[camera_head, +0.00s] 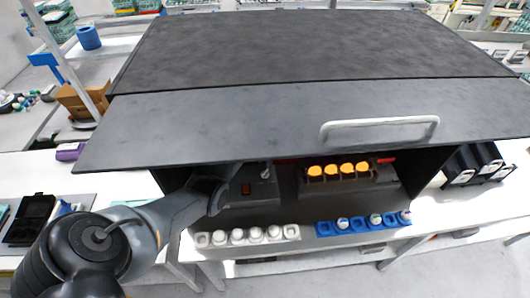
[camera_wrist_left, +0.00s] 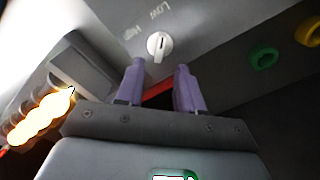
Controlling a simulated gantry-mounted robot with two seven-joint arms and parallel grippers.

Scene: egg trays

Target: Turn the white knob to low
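The knob lies just beyond the fingertips, roughly in line with the gap, and appears untouched. In the head view my left arm reaches under the dark hood, and its fingers are hidden there. My right gripper is not in view.
A dark hood lid (camera_head: 300,120) with a silver handle (camera_head: 380,129) overhangs the work space. A bright glowing strip (camera_wrist_left: 40,118) is left of the fingers.

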